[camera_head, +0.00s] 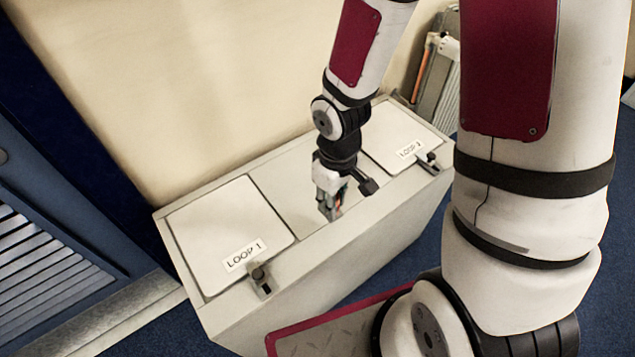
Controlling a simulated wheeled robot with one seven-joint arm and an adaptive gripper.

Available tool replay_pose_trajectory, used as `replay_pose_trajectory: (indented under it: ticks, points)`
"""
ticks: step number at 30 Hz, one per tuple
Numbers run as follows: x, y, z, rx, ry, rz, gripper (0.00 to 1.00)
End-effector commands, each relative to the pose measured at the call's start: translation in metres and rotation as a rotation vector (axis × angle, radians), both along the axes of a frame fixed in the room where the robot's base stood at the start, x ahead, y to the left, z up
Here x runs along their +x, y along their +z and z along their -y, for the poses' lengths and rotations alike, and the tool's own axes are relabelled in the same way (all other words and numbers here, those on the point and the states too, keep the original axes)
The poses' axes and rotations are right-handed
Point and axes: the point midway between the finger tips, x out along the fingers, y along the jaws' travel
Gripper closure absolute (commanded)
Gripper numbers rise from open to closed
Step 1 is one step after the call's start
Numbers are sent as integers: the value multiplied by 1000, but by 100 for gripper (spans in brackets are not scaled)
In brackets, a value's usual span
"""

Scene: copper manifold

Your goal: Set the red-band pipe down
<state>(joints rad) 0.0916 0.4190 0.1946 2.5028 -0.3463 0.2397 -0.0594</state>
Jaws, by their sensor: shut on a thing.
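My gripper (329,212) points down over the middle grey section of the long cabinet's top, between the two white panels. It is shut on the pipe, of which only a small orange-copper sliver (341,192) shows between the fingers. The fingers and wrist hide the rest, and I cannot make out a red band. I cannot tell whether the pipe touches the cabinet top (285,190).
A white LOOP 1 panel (228,225) with a dark latch (260,280) lies left of my gripper. The LOOP 2 panel (395,140) with its latch (429,162) lies right. A cream wall (190,80) rises behind. An orange pipe (424,70) and ribbed panel stand beyond.

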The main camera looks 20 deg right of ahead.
Motion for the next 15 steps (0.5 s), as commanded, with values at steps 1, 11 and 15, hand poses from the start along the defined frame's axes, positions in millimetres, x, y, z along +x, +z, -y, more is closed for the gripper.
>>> replay_pose_trajectory:
  ticks: [1,11,15]
  points:
    - [-2,-8,0,0,9,-1,100]
    - [27,-16,-1,4,22,3,100]
    - [62,-20,-2,3,22,3,100]
